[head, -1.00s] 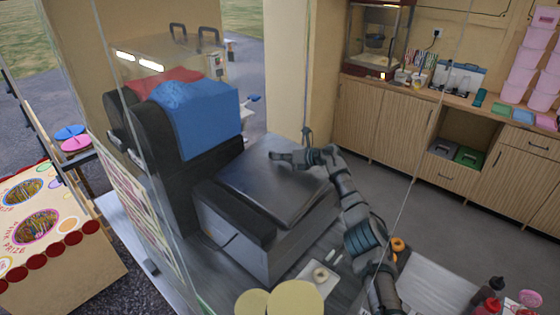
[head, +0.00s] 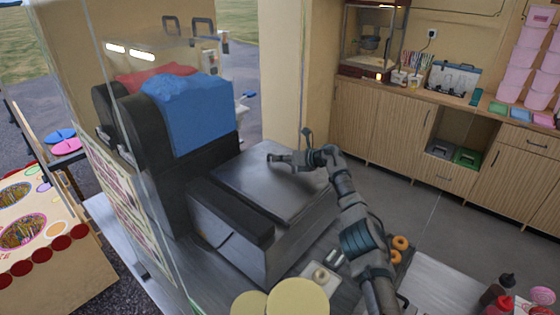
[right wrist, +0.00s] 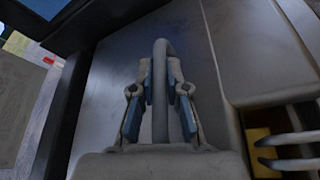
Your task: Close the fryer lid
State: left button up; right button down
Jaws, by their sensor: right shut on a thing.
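The fryer (head: 290,252) is a steel box in the middle of the head view, with a dark block along its near left side. Its grey metal lid (head: 262,190) lies about flat over the top; I cannot tell whether its edge is fully seated. My right gripper (head: 276,158) is at the lid's far part. In the right wrist view its fingers (right wrist: 160,100) are shut on the lid handle (right wrist: 160,75), a grey bar standing between the blue-grey pads. My left gripper is not in view.
A slush machine with blue (head: 195,115) and red tops stands left of the fryer. Two round cream pads (head: 300,297) are in front. Orange rings (head: 400,243) and sauce bottles (head: 495,290) are at the right. Wooden cabinets (head: 370,125) stand behind the grey floor.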

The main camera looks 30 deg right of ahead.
jog(key=shift+f, duration=0.4)
jog(key=c, duration=1.5)
grip_release()
jog(key=shift+o, duration=0.3)
jog(key=shift+f, duration=0.1)
jog(key=shift+d, duration=0.15)
jog(key=shift+s+d+r, duration=0.2)
jog(key=shift+d+r, duration=0.05)
jog(key=v, duration=1)
jog(key=shift+s, duration=0.1)
jog(key=shift+s+d+r, duration=0.1)
jog(key=shift+s+d, duration=0.15)
jog(key=shift+s, duration=0.1)
jog(key=shift+a, duration=0.1)
